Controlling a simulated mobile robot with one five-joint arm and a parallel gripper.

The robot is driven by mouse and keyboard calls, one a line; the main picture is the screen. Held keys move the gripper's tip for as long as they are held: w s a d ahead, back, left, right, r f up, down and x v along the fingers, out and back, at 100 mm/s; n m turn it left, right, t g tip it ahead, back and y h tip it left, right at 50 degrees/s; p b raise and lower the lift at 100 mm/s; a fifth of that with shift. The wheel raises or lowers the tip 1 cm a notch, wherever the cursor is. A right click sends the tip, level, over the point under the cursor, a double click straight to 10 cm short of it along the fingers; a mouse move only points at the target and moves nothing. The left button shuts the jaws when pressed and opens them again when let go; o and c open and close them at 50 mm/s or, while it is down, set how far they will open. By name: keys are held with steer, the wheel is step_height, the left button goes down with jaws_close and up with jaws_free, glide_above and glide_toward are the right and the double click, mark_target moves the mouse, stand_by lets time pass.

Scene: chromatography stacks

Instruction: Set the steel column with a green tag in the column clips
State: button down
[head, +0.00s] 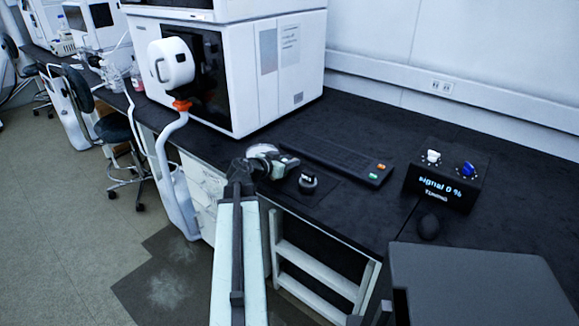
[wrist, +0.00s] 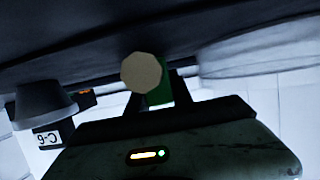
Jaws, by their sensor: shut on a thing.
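My gripper (wrist: 160,88) is shut on the steel column (wrist: 141,73), whose pale round end faces the wrist camera. A green tag (wrist: 158,97) shows behind that end, between the two dark fingers. In the head view my gripper (head: 282,164) is low over the front part of the black bench; the column is too small to make out there. I cannot clearly pick out the column clips in either view.
A dark round piece (head: 308,183) with a white label stands close to my gripper. A long black tray (head: 330,157) with orange and green spots lies behind. A signal box (head: 445,185) stands right, a large white instrument (head: 235,75) at the back left.

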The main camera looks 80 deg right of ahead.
steer(key=shift+f, duration=0.1)
steer(key=c, duration=1.1)
jaws_free()
